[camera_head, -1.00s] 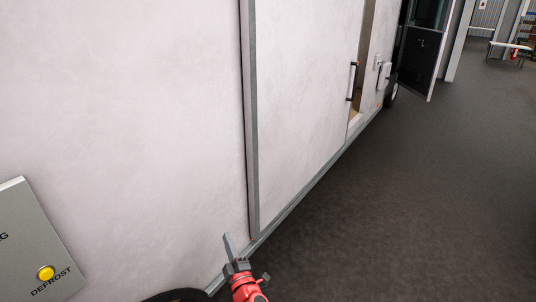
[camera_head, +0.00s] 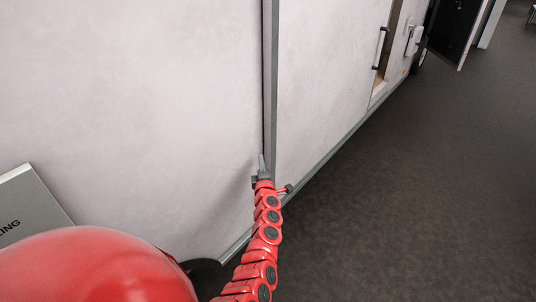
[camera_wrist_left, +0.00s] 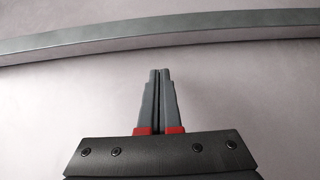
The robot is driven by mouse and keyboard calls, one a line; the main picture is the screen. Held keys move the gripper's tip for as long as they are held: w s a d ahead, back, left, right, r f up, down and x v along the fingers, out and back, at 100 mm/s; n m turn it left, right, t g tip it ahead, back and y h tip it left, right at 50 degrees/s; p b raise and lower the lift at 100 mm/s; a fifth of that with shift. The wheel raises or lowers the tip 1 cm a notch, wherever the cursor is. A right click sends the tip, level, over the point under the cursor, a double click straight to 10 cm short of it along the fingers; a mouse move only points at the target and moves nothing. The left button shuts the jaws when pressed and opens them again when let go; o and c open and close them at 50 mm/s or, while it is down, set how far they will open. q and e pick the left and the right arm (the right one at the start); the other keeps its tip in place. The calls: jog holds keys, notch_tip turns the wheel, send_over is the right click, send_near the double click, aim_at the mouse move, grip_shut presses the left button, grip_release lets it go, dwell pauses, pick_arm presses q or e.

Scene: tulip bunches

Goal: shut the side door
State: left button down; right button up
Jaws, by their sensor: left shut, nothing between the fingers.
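The side door (camera_head: 325,75) is a pale sliding panel in the trailer's wall. It has a black upright handle (camera_head: 380,48) near its right edge and a grey metal strip (camera_head: 270,90) down its left edge. A narrow opening (camera_head: 391,50) shows right of the handle, so the door stands partly open. My left gripper (camera_head: 262,162) is shut and empty, close to the lower part of the grey strip. In the left wrist view its closed fingers (camera_wrist_left: 159,75) point at the strip (camera_wrist_left: 190,30), with pale wall between; contact cannot be told. My right gripper is out of view.
The trailer's pale wall (camera_head: 130,90) fills the left, with a grey panel (camera_head: 28,208) low on it. A dark wheel (camera_head: 205,275) is below my arm. Dark floor (camera_head: 430,190) lies clear on the right. A white box (camera_head: 414,40) is fixed beyond the opening.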

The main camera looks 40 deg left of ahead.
pick_arm(q)
jog(key=shift+w+a+f, duration=0.1)
jog(key=shift+w+a, duration=0.05)
jog(key=shift+w, duration=1.1)
jog(key=shift+w+a, duration=0.15)
jog(key=shift+w, duration=1.1)
